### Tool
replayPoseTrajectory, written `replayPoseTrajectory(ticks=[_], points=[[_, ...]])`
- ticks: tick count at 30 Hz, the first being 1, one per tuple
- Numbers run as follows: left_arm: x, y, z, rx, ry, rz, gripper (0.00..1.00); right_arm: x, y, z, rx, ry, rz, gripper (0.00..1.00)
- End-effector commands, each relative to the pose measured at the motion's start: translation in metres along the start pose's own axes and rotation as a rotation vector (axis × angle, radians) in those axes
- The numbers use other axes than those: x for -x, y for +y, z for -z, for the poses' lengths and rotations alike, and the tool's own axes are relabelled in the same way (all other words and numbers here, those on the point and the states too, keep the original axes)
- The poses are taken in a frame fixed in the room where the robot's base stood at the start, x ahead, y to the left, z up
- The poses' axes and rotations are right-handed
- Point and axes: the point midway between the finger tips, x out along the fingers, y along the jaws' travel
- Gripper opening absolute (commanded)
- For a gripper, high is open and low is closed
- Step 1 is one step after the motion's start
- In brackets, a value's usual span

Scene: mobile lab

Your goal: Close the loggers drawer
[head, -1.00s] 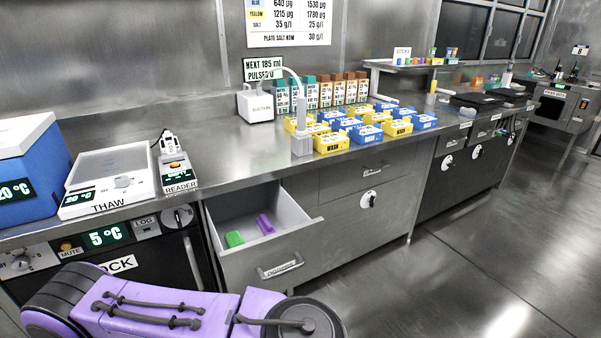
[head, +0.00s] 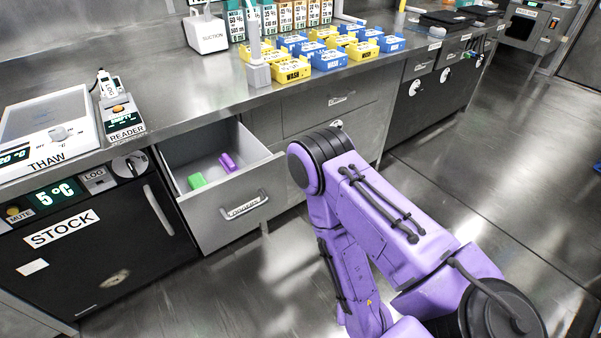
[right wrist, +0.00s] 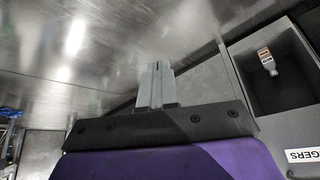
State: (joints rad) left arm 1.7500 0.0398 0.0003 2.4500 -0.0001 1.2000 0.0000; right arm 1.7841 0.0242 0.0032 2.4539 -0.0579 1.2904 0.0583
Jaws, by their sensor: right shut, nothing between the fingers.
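The loggers drawer (head: 218,216) stands pulled open below the counter in the head view. A green logger (head: 197,181) and a purple logger (head: 227,162) lie inside it. Its front carries a bar handle (head: 245,206) with a label. My right gripper (right wrist: 157,68) shows in the right wrist view with its fingers together and nothing between them. A grey panel with a label ending in "GERS" (right wrist: 303,155) is at the right of that view, apart from the fingers. In the head view my right gripper is hidden. My left gripper is not in view.
A black STOCK fridge door (head: 105,245) is left of the drawer. Shut drawers (head: 330,103) are to its right. The counter (head: 180,108) above holds a thaw plate (head: 45,118), a reader (head: 118,112) and several blue and yellow boxes. Floor at the right is open.

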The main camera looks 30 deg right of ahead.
Motion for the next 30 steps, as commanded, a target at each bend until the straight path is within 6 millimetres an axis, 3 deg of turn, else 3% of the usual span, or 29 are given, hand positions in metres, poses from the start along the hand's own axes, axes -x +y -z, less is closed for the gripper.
replayPoseTrajectory(ticks=[2,4,6,9,12,15,22,30], points=[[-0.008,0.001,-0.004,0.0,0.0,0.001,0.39,0.0,-0.043,0.042,-0.135,0.152,0.171,0.0],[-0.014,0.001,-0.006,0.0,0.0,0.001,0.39,0.017,-0.085,0.087,-0.32,0.283,0.394,0.0],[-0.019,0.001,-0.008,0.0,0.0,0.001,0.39,0.043,-0.12,0.127,-0.517,0.363,0.634,0.0],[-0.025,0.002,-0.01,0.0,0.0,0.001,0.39,0.085,-0.151,0.168,-0.765,0.387,0.939,0.0],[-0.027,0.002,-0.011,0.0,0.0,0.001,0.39,0.114,-0.164,0.19,-0.925,0.356,1.134,0.0],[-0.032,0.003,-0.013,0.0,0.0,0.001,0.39,0.124,-0.168,0.199,-0.992,0.334,1.213,0.0],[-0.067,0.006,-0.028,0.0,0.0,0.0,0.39,0.111,-0.184,0.215,-1.005,0.334,1.224,0.0],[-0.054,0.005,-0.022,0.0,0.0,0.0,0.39,0.096,-0.222,0.261,-0.998,0.333,1.215,0.0]])
